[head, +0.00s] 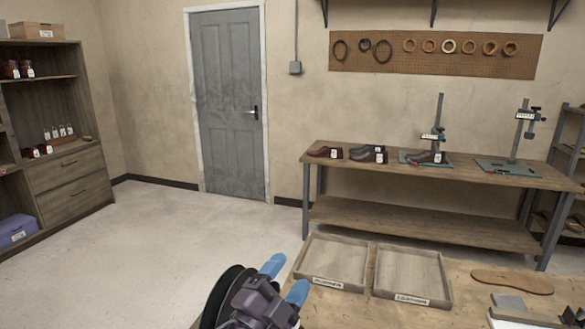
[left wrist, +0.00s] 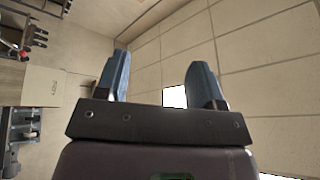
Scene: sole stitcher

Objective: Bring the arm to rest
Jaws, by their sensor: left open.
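My left gripper (head: 284,279) shows at the bottom of the head view, left of the near table's trays. Its two blue fingers are spread apart with nothing between them. In the left wrist view the same gripper (left wrist: 161,85) is open and empty, with the ceiling and upper wall behind it. My right gripper is in neither view.
Two shallow wooden trays (head: 331,242) lie on the near table (head: 365,310), with a tan sole (head: 512,281) to their right. A workbench (head: 420,217) with shoes and stands is against the back wall. Shelves (head: 70,190) stand at left. Floor (head: 190,240) before the grey door (head: 228,105) is clear.

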